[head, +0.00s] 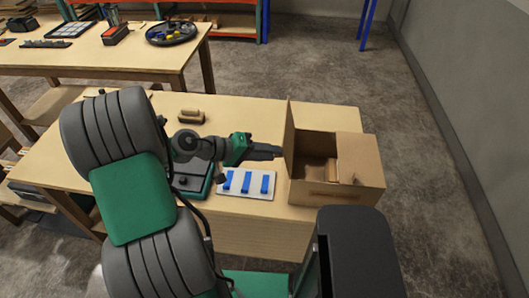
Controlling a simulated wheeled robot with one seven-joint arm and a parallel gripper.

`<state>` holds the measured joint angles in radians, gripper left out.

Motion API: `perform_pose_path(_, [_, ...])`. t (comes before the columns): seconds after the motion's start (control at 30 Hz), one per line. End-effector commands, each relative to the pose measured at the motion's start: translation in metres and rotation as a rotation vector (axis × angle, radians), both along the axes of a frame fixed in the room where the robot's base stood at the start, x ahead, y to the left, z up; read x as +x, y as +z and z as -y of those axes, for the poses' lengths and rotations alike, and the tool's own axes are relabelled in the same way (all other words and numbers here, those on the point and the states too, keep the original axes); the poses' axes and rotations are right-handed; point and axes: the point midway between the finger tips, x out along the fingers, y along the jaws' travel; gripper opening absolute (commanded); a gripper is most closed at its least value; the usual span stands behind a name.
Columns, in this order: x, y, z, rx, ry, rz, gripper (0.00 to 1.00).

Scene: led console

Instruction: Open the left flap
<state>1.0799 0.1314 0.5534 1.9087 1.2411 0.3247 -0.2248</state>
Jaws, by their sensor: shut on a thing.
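A brown cardboard box (345,190) stands at the right end of the wooden table. Its left flap (298,128) stands up roughly vertical along the left side of the opening. The right part of the top is covered by what looks like another flap (358,153). My gripper (279,153) reaches in from the left, and its dark fingers are shut on the left flap. The exact grip at the fingertips is too small to make out. Part of the inside of the box is visible, shadowed.
Left of the box lie a white board with blue strips (247,184) and a dark green-edged console (197,178), partly behind my arm. A brown-topped block (191,116) lies near the back edge. Another table (120,60) stands behind. Floor is clear to the right.

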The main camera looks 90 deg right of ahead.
Motion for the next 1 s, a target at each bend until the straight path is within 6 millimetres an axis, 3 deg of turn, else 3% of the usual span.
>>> perform_pose_path(0.03, [-0.003, -0.023, -0.011, 0.053, -0.006, 0.01, 0.0])
perform_pose_path(0.07, [-0.003, -0.023, -0.011, 0.053, -0.006, 0.01, 0.0])
perform_pose_path(0.1, [-0.002, -0.023, -0.011, 0.053, -0.005, 0.011, 0.29])
perform_pose_path(0.23, [-0.001, -0.023, -0.01, 0.053, -0.002, 0.012, 0.38])
perform_pose_path(0.43, [0.001, -0.022, -0.01, 0.054, 0.003, 0.011, 0.3])
perform_pose_path(0.77, [0.002, -0.021, -0.01, 0.052, 0.003, 0.011, 0.29])
perform_pose_path(1.0, [0.036, -0.002, -0.02, 0.04, 0.009, 0.006, 0.29])
